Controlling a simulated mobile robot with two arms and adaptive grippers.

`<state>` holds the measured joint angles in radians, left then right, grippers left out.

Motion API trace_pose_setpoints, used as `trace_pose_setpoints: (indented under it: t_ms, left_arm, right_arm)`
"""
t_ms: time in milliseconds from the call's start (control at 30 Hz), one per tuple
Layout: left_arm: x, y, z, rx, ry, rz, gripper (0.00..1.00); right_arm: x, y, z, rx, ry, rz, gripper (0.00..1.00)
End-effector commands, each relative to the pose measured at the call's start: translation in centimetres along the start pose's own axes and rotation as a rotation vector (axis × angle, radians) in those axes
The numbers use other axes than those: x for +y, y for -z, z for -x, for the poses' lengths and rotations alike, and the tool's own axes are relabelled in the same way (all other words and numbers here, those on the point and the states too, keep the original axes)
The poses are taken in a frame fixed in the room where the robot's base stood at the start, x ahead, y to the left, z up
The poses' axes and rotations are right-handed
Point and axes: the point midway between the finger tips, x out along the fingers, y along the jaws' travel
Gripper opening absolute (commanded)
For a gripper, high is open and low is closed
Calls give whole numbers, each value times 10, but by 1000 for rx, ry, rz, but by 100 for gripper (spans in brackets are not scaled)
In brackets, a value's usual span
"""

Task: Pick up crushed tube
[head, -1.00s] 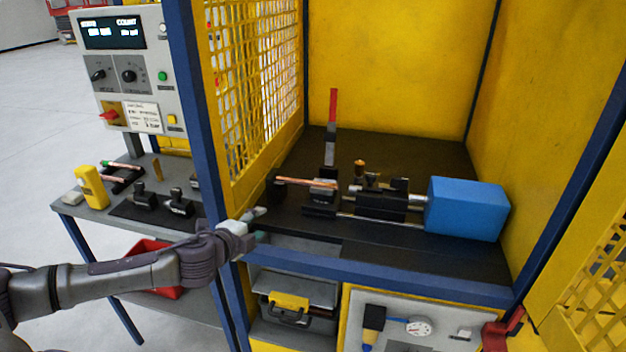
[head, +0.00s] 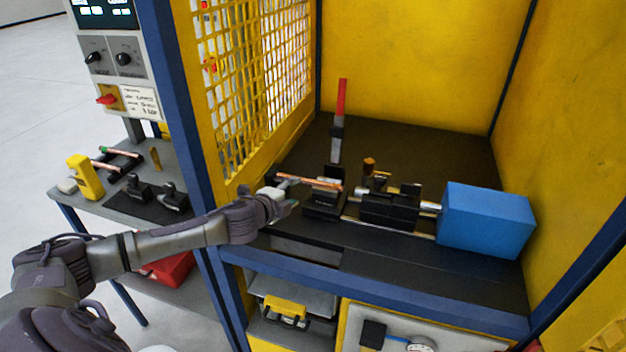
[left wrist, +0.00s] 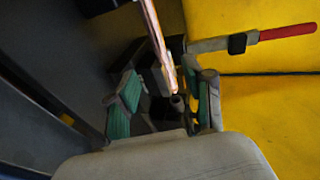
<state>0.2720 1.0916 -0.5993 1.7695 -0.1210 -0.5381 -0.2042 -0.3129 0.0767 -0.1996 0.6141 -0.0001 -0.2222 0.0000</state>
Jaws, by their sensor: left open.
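The copper tube (head: 312,183) lies roughly level in the black clamp fixture inside the yellow enclosure, with one end sticking out to the left. In the left wrist view the tube (left wrist: 157,42) reaches down between the fingers. My left gripper (head: 284,190) is at the tube's left end in the head view. In the left wrist view the gripper (left wrist: 165,100) is open, with green pads on either side of the tube end. I cannot tell whether a pad touches it. Whether the tube is crushed is too small to tell. My right gripper is not in view.
A lever with a red handle (head: 341,98) stands upright behind the fixture. A blue box (head: 487,220) is at the right of the bench. A yellow mesh panel (head: 250,90) and blue post (head: 190,110) stand close to my left arm. A side table (head: 110,207) holds more tubes.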

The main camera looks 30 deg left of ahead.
Motion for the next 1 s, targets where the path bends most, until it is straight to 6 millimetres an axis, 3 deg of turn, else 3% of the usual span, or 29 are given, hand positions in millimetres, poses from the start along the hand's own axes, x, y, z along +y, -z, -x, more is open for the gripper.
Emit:
trace_pose_setpoints:
  t_ms: [100, 400, 700, 1000]
  left_arm:
    - [-2, -1, -16, -2, 1, 3, 52]
    - [-2, 0, -34, -2, 0, 2, 52]
    - [-2, 0, -70, -2, 0, 2, 52]
    - [0, 0, -76, -1, -1, 0, 52]
  right_arm:
    - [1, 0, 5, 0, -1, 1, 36]
    - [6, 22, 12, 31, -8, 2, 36]
    - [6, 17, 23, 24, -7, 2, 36]
    - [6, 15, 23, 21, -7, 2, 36]
